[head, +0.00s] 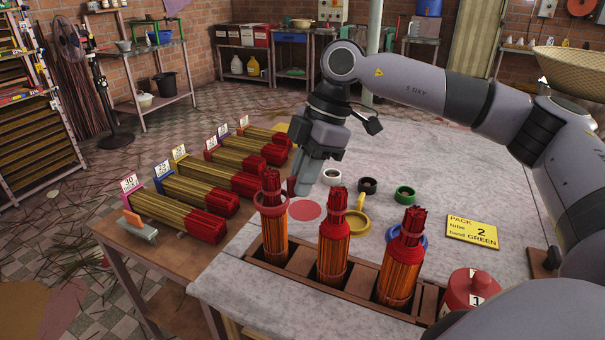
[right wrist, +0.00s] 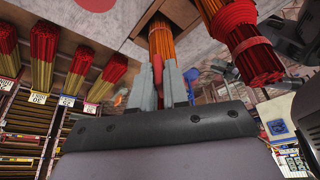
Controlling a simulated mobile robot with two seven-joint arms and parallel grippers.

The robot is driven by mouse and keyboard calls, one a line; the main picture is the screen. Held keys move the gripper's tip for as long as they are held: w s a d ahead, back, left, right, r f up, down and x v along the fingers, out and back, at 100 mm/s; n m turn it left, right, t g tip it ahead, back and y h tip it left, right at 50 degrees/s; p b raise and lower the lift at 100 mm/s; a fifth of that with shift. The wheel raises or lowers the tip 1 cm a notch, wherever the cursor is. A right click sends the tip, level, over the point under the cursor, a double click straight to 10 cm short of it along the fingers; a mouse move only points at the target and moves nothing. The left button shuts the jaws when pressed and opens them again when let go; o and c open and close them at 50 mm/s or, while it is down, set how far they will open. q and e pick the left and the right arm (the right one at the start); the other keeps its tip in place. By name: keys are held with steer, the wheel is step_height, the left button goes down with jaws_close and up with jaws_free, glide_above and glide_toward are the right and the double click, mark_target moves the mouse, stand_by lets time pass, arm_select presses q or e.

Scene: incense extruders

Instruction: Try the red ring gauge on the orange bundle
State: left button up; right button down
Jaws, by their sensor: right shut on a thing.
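My right gripper (head: 297,183) is shut on the red handle of the red ring gauge (head: 261,207). The handle also shows between the fingers in the right wrist view (right wrist: 157,68). In the head view the ring appears to sit around the upper part of the left bundle (head: 273,240), below its red tips; its far side is hidden. This orange bundle stands upright in the wooden rack (head: 300,262) and shows behind the fingers in the right wrist view (right wrist: 162,42).
A yellow ring gauge (head: 357,222), a red disc (head: 305,210), a green roll (head: 404,195) and a sign (head: 472,230) lie on the table.

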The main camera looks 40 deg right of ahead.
mark_target(275, 232)
arm_select(q)
steer(key=shift+w+d+f+b, duration=0.1)
steer(key=shift+d+f+b, duration=0.1)
steer(key=shift+f+b, duration=0.75)
arm_select(e)
steer(key=shift+f, duration=1.95)
arm_select(q)
steer(key=shift+w+d+r+b, duration=0.1)
steer(key=shift+w+r+b, duration=0.05)
steer(key=shift+b, duration=0.3)
arm_select(e)
steer(key=shift+f, duration=0.5)
arm_select(q)
steer(key=shift+d+f+b, duration=0.1)
steer(key=shift+f+b, duration=0.55)
steer(key=shift+b, duration=0.2)
arm_select(e)
steer(key=shift+f, duration=1.5)
arm_select(q)
steer(key=shift+r, duration=0.1)
